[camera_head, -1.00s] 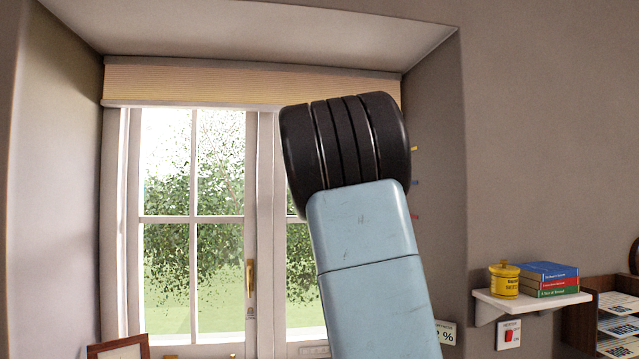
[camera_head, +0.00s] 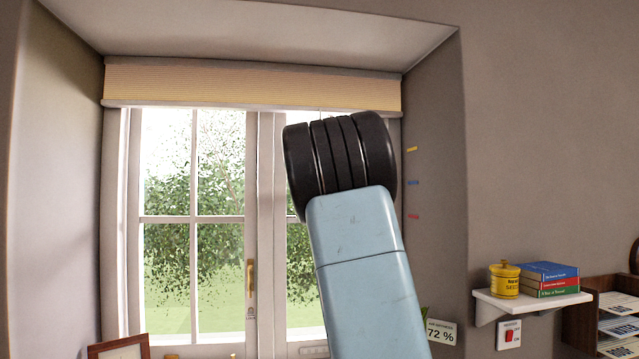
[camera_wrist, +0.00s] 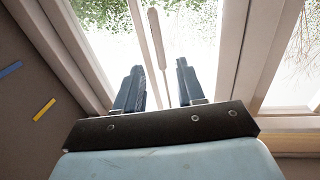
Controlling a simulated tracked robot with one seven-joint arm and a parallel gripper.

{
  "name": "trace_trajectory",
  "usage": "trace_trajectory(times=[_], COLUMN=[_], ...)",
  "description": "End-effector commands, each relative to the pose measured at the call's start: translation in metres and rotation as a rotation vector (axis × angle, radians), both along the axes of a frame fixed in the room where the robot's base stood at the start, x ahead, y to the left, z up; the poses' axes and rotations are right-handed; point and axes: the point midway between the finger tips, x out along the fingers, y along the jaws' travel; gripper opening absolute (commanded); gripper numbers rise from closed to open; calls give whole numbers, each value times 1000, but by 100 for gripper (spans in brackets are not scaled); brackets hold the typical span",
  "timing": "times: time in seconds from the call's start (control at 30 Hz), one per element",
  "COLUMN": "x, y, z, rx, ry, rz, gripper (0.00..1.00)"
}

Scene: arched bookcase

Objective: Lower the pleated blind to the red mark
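The cream pleated blind (camera_head: 230,83) is gathered at the top of the window, its bottom rail above all the side marks. It also shows at the lower right of the wrist view (camera_wrist: 298,143). The red mark (camera_head: 413,216) is on the right recess wall, below the blue mark (camera_head: 413,183) and yellow mark (camera_head: 411,149). In the wrist view, my gripper (camera_wrist: 160,66) is open, with two dark fingers apart. A slim pale pull with a thicker end (camera_wrist: 156,38) appears in line with the gap; I cannot tell its depth. My arm hides the gripper in the head view.
The white window frame (camera_head: 265,200) stands behind my arm, with a brass handle (camera_head: 251,278). A shelf (camera_head: 530,300) with a yellow tin (camera_head: 504,280) and books (camera_head: 549,279) is at right. A "72 %" sign (camera_head: 441,332) and picture frame (camera_head: 118,348) stand low.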

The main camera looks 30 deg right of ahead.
Motion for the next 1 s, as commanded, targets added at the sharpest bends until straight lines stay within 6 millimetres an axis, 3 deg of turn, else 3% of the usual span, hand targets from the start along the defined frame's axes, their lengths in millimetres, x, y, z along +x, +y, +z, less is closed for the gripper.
trace_trajectory(times=[1.0], x=[59], y=[-31], z=[-1], rx=[0], ry=[1], rz=[-3], gripper=[39])
